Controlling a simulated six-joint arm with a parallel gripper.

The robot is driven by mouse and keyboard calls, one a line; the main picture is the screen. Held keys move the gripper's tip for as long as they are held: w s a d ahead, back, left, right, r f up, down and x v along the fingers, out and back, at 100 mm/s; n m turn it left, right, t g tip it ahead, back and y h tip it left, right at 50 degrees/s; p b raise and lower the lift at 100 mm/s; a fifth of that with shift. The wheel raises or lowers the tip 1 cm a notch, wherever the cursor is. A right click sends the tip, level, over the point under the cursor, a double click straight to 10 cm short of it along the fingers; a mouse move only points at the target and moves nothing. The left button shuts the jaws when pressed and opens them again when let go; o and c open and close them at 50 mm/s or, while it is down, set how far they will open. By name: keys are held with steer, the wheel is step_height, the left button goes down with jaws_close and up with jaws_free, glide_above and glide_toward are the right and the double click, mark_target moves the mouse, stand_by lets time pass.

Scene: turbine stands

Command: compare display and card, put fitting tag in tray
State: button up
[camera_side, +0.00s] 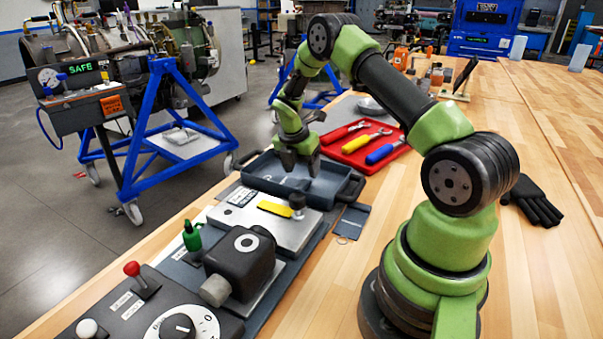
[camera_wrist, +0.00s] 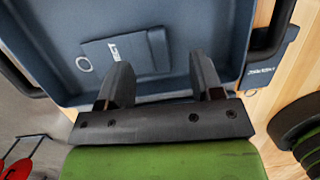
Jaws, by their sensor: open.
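The display (camera_side: 80,67) at the far left reads "SAFE" in green on a dark panel. An orange card (camera_side: 111,105) hangs below it; its print is too small to read. The dark blue-grey tray (camera_side: 352,190) stands on the bench. My gripper (camera_side: 300,168) is over the tray, pointing down, open and empty. In the wrist view, its fingers (camera_wrist: 160,68) are apart above a dark blue-grey tag (camera_wrist: 128,52) lying flat on the tray floor. The tag has a small white mark, and a ring (camera_wrist: 83,64) lies by it. Another dark tag (camera_side: 352,221) lies on the bench beside the tray.
A red tray (camera_side: 372,150) with coloured-handled tools stands behind the tray. A light plate with a yellow bar (camera_side: 275,209) and a black valve block (camera_side: 240,262) stand in front. A black glove (camera_side: 533,203) lies right. The bench beyond the glove is mostly clear.

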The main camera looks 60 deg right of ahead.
steer(key=shift+r, duration=2.75)
steer(key=s+a+r+m+t+y, duration=0.1)
steer(key=s+a+r+m+t, duration=0.25)
steer(key=a+r+m, duration=0.85)
steer(key=s+a+r+m+t+y, duration=0.2)
steer(key=s+a+r+m, duration=0.2)
steer(key=s+a+m, duration=0.1)
steer(key=s+a+r+m+t+y, duration=0.1)
steer(key=s+a+r+m, duration=0.3)
steer(key=s+a, duration=0.4)
steer(key=shift+s+a+r+m+t+y, duration=0.25)
steer(key=shift+s+m+t+y, duration=0.15)
steer(key=shift+s+m+t, duration=0.3)
steer(key=shift+w, duration=0.15)
